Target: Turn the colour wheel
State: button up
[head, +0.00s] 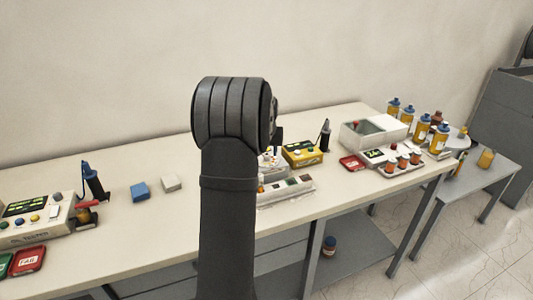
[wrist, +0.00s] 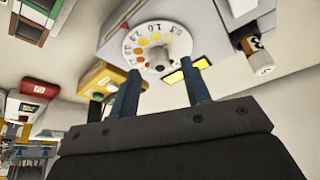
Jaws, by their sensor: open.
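The colour wheel (wrist: 138,40) is a white round dial with numbers and a row of yellow to orange spots, on a pale grey housing. A grey knob (wrist: 153,48) stands out at its middle. In the wrist view my gripper (wrist: 160,70) is open and empty, with one blue-grey finger on each side of the picture below the dial. The dial lies just beyond the fingertips, the knob roughly between them. I cannot tell whether they touch it.
A yellow box (head: 302,153) stands close by the arm on the long table (head: 120,200). A small white-capped bottle (wrist: 258,55) is right of the dial in the wrist view. Blue (head: 140,191) and white (head: 171,183) blocks lie left.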

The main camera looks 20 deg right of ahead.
jog(key=shift+x, duration=0.95)
jog(key=shift+c, duration=0.2)
grip_shut()
jog(key=shift+m, duration=0.3)
jog(key=m+g+h, duration=0.1)
jog(key=m, duration=0.2)
jog(key=shift+w+a, duration=0.1)
jog(key=shift+m+g+h, duration=0.4)
jog(key=shift+m, duration=1.3)
